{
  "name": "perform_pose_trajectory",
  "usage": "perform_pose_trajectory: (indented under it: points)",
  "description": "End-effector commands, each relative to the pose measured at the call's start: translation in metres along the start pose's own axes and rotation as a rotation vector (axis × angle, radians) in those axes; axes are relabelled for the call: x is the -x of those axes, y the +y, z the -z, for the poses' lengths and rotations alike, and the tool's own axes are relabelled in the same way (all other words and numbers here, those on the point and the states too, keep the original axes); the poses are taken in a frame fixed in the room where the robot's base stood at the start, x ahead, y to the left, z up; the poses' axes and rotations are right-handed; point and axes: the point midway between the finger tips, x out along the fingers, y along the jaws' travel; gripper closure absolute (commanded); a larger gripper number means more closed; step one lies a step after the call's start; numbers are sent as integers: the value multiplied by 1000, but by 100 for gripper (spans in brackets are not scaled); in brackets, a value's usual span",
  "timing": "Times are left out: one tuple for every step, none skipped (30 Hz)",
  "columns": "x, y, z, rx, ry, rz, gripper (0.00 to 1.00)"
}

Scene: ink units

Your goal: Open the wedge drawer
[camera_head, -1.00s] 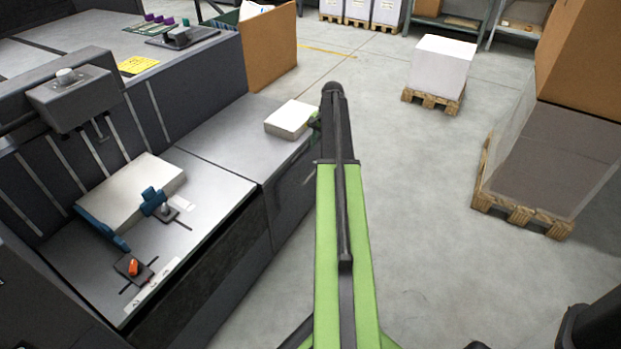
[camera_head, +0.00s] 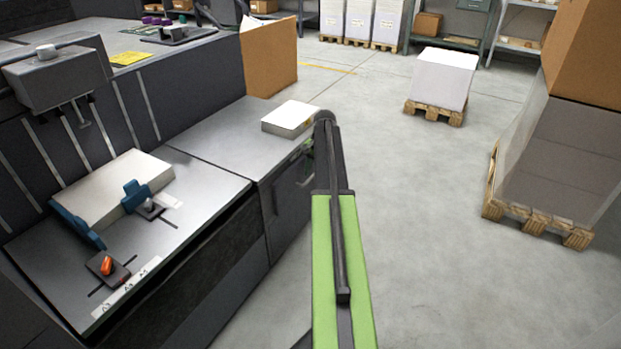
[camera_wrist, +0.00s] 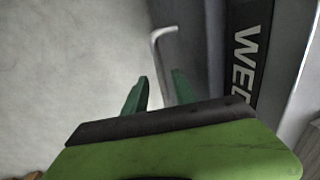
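The wedge drawer shows in the wrist view as a dark grey front (camera_wrist: 190,35) beside a black strip with white letters reading "WED" (camera_wrist: 247,58), the rest cut off. Its pale bar handle (camera_wrist: 158,65) stands out from the front. My gripper (camera_wrist: 158,88) is open, with one green finger on each side of the handle in the picture. I cannot tell whether either finger touches it. In the head view the drawer front (camera_head: 283,203) is at the end of the low grey cabinet and looks closed. My gripper (camera_head: 308,146) is there, mostly hidden by my arm.
A white paper block (camera_head: 288,118) lies on the cabinet top above the drawer. To the left is a feeder table with a paper stack (camera_head: 110,190), blue stops and an orange knob (camera_head: 107,266). The floor to the right is clear up to a wrapped pallet load (camera_head: 560,155).

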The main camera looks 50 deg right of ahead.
Motion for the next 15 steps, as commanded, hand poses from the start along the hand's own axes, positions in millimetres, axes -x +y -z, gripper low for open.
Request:
perform_pose_trajectory:
  points:
    - [0,0,0,0,0,0,70]
    - [0,0,0,0,0,0,74]
    - [0,0,0,0,0,0,79]
    - [0,0,0,0,0,0,83]
    - [0,0,0,0,0,0,87]
    - [0,0,0,0,0,0,92]
    - [0,0,0,0,0,0,96]
    - [0,0,0,0,0,0,100]
    - [0,0,0,0,0,0,100]
    - [0,1,0,0,0,0,100]
    - [0,1,0,0,0,-1,100]
    - [0,1,0,-1,0,-1,100]
    - [0,1,0,-1,0,-1,100]
    - [0,1,0,-1,0,-1,100]
    - [0,1,0,-1,0,-1,100]
